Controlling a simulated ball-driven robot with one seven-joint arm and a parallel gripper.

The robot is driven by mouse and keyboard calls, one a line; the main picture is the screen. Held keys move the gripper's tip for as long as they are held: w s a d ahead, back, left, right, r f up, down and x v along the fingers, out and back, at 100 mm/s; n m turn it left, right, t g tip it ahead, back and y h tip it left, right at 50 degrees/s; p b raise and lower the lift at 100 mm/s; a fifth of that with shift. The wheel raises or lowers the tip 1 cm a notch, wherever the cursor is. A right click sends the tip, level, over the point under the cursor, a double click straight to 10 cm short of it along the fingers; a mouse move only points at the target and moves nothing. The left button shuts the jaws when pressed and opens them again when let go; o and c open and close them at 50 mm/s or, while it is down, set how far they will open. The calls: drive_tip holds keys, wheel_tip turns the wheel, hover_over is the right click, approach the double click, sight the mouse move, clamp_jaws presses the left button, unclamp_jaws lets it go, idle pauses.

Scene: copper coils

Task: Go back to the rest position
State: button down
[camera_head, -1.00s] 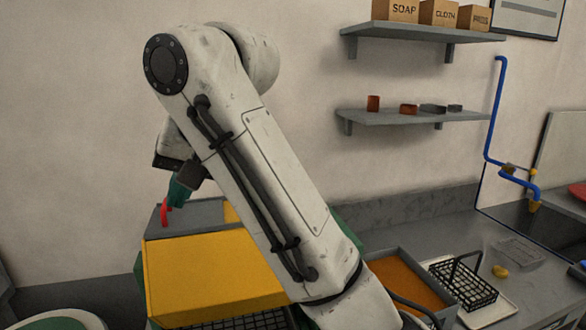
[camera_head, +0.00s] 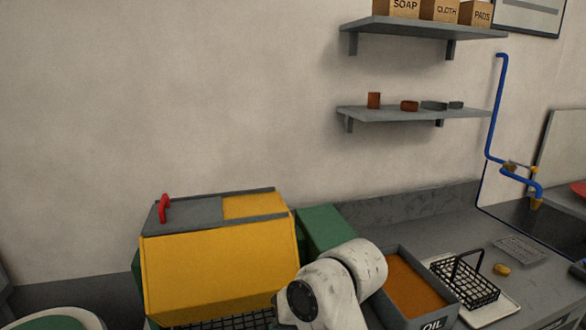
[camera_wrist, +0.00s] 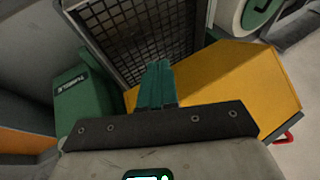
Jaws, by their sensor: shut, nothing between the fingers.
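My gripper (camera_wrist: 157,84) shows in the wrist view with its green fingers together and nothing between them. It is out of sight in the head view, where only part of my white arm shows at the bottom. In the wrist view the fingers appear in front of a yellow machine (camera_wrist: 235,90) and a black wire mesh (camera_wrist: 150,35). The yellow machine also stands at lower left in the head view (camera_head: 215,275), with a grey sliding lid (camera_head: 195,212) and a red handle (camera_head: 164,208) on top. Part of its yellow top shows beside the lid.
A tray of orange oil (camera_head: 415,288) stands right of my arm. Shelves (camera_head: 415,114) hang on the wall. A green box (camera_head: 325,230) stands behind my arm.

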drive_tip(key=s+d+f+m+h, duration=0.1)
drive_tip(key=s+d+f, duration=0.7)
drive_tip(key=f, duration=0.4)
drive_tip(key=s+d+f+h, duration=0.1)
drive_tip(key=s+d+f, duration=0.3)
drive_tip(key=s+d, duration=0.3)
drive_tip(key=s+d+f+m+g+h+b, duration=0.1)
drive_tip(key=s+d+f+h, duration=0.1)
drive_tip(key=s+d+f, duration=0.2)
drive_tip(key=s+d+f+m+g+h, duration=0.1)
drive_tip(key=s+d+f+h, duration=0.1)
drive_tip(key=s+d, duration=0.8)
drive_tip(key=s+f, duration=0.1)
drive_tip(key=s, duration=0.3)
drive_tip(key=shift+s+d+f, duration=0.2)
drive_tip(key=shift+s+f, duration=0.1)
drive_tip(key=shift+f, duration=0.1)
